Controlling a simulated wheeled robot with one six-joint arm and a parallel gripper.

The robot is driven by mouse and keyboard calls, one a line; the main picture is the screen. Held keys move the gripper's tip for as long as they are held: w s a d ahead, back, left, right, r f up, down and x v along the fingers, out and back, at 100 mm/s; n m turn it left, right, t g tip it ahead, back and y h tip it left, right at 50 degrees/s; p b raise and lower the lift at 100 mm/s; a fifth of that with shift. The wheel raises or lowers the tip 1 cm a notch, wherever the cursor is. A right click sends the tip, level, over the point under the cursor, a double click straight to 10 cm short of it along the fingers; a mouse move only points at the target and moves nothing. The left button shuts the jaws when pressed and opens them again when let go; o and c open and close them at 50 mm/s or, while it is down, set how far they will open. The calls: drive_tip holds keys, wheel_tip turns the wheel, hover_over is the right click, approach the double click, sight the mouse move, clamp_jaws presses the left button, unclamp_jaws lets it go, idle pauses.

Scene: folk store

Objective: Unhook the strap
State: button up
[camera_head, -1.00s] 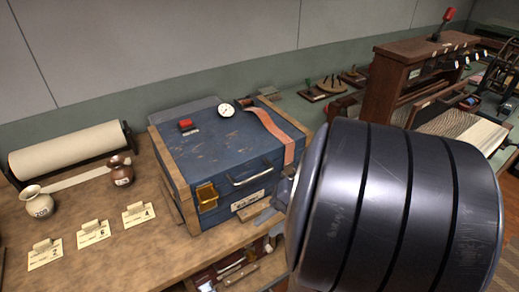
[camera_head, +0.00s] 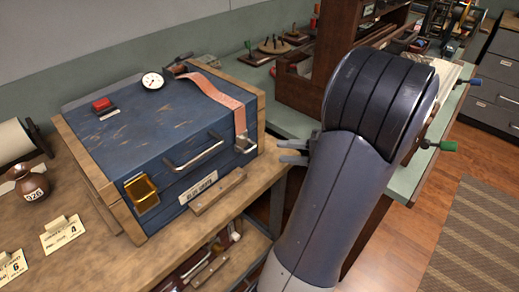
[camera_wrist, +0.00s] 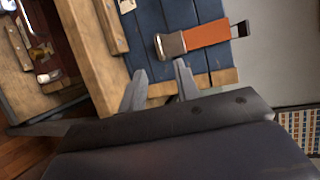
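An orange-red strap (camera_head: 219,92) runs over the lid of a blue wooden chest (camera_head: 152,130) and down its front right corner. Its lower end carries a metal buckle (camera_head: 245,144) at the chest's front. In the wrist view the strap (camera_wrist: 208,34) and the buckle (camera_wrist: 171,45) lie just beyond my fingertips. My gripper (camera_head: 292,152) is to the right of the chest's front corner, apart from the buckle. In the wrist view my gripper (camera_wrist: 160,82) has its two fingers spread with nothing between them.
A dial gauge (camera_head: 152,81) and a red button (camera_head: 103,105) sit on the lid. A wooden cabinet (camera_head: 325,45) stands behind. Tools lie on a shelf below the bench (camera_head: 105,255).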

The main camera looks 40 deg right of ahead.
sight(253, 149)
drive_tip(key=x, duration=0.8)
drive_tip(key=shift+c, duration=0.3)
clamp_jaws()
